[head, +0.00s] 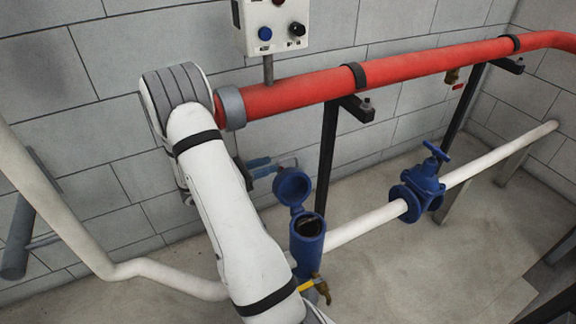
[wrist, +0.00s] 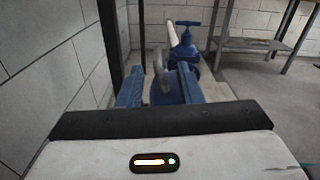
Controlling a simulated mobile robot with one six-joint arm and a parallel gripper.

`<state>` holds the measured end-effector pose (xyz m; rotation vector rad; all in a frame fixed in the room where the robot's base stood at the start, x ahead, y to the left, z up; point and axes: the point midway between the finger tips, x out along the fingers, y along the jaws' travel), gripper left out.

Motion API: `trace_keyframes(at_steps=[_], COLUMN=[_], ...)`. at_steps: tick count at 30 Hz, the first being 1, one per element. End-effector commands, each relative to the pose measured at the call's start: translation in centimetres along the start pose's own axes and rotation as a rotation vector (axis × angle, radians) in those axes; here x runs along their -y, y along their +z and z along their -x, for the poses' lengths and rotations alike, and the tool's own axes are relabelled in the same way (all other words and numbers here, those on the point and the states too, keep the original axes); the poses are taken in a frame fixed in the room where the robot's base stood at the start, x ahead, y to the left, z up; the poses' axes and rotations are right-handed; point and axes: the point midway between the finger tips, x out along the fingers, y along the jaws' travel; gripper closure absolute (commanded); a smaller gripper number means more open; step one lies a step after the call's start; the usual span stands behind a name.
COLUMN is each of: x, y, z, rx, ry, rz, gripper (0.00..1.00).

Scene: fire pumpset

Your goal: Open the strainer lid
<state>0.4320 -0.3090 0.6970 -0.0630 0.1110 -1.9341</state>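The blue strainer (head: 308,245) stands on the white pipe in the head view, its top open and its dark inside showing. Its round blue lid (head: 292,187) is swung up above the left side of the opening. My gripper (head: 270,167) is just left of the lid, partly hidden behind my arm. In the wrist view my gripper (wrist: 159,71) has its two blue fingers apart. A greyish rounded edge, probably the lid (wrist: 159,68), shows between or just beyond them; I cannot tell whether they touch it. Blue strainer parts show behind it.
A blue gate valve (head: 420,190) sits on the white pipe (head: 370,222) to the right. A red pipe (head: 420,68) on dark brackets runs above, with a control box (head: 270,25) over it. A yellow-handled tap (head: 312,284) is low on the strainer.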

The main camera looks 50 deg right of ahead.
Motion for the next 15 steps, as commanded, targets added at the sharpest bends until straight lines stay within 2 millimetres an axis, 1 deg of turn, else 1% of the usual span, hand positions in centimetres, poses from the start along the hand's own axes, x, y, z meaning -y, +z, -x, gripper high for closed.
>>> trace_keyframes(at_steps=[1,5,12,15], x=[-0.2,-0.3,-0.2,-0.3], y=[-0.4,-0.4,-0.3,-0.3], z=[-0.2,-1.3,-5.1,-6.5], rx=[0.008,0.013,0.011,0.011], ry=[0.005,0.006,0.005,0.006], rz=[0.007,0.011,0.010,0.010], gripper=[0.67,0.67,0.67,0.67])
